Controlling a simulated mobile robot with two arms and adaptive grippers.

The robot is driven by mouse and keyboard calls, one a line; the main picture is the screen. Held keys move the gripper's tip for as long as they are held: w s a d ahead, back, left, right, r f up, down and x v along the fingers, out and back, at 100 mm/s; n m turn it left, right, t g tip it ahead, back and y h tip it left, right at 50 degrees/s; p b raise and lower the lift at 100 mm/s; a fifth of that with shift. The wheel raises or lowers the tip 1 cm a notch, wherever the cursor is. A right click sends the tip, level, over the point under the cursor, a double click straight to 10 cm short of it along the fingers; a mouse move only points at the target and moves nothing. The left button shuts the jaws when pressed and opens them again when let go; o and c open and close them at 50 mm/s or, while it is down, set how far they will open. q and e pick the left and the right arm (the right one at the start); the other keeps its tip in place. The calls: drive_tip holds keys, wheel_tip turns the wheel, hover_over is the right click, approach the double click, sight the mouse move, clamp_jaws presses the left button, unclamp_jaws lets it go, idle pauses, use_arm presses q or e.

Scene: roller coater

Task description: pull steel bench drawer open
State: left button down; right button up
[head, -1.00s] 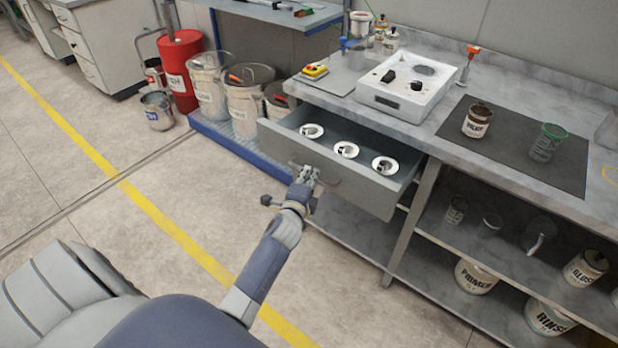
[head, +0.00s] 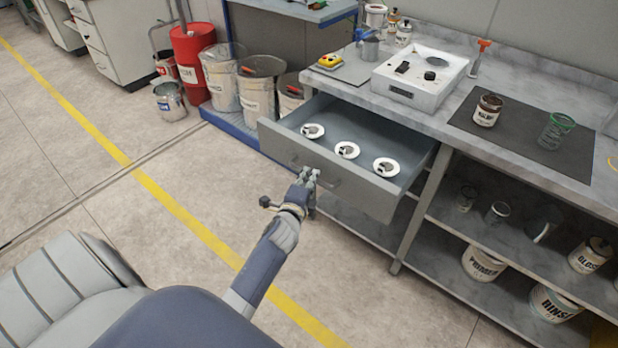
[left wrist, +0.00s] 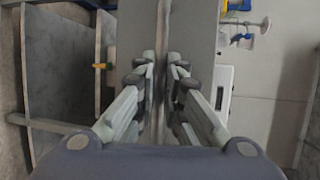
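The steel bench drawer (head: 335,185) stands pulled well out from under the bench top, its inside open to view. Three white round pieces with dark parts lie in it: left (head: 312,131), middle (head: 346,150) and right (head: 386,167). My left gripper (head: 308,177) is at the drawer's front, its fingers closed about the bar handle (head: 328,184). In the left wrist view the fingers of my left gripper (left wrist: 161,65) come close together on both sides of the handle, which they partly hide. My right gripper is out of view.
The bench top (head: 440,118) holds a white hotplate-like device (head: 418,78), a dark mat (head: 520,135) with a labelled can and a green-rimmed cup. Buckets (head: 484,262) stand on the lower shelf. The floor before the drawer is clear.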

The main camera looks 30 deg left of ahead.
use_arm(q)
drive_tip(key=c, duration=1.7)
unclamp_jaws()
drive_tip(key=v, duration=1.2)
drive_tip(key=shift+d, duration=0.1)
drive_tip(key=s+d+f+n+g+h, duration=0.1)
drive_tip(key=s+d+f+n+g, duration=0.2)
drive_tip(key=f, duration=0.8)
drive_tip(key=s+d+f+n+g+h, duration=0.1)
drive_tip(key=s+d+f+g+h, duration=0.15)
drive_tip(key=s+f, duration=0.6)
drive_tip(key=s+d+f+n+g+h, duration=0.15)
drive_tip(key=d+f, duration=0.25)
drive_tip(key=f, duration=0.9)
drive_tip(key=s+f+n+g, duration=0.2)
drive_tip(key=s+f, duration=0.3)
drive_tip(key=s, duration=0.4)
drive_tip(key=s+f+n+g, duration=0.2)
drive_tip(key=s+f+n, duration=0.1)
drive_tip(key=s, duration=0.6)
drive_tip(key=s+d+f+n+g, duration=0.1)
drive_tip(key=s+f+n+g, duration=0.1)
drive_tip(key=s+f, duration=0.4)
drive_tip(key=shift+s+f+g, duration=0.15)
drive_tip(key=shift+s+g, duration=0.1)
drive_tip(key=shift+s, duration=0.45)
drive_tip(key=shift+s+f+g, duration=0.15)
drive_tip(key=shift+s+g, duration=0.1)
drive_tip(key=shift+s, duration=0.5)
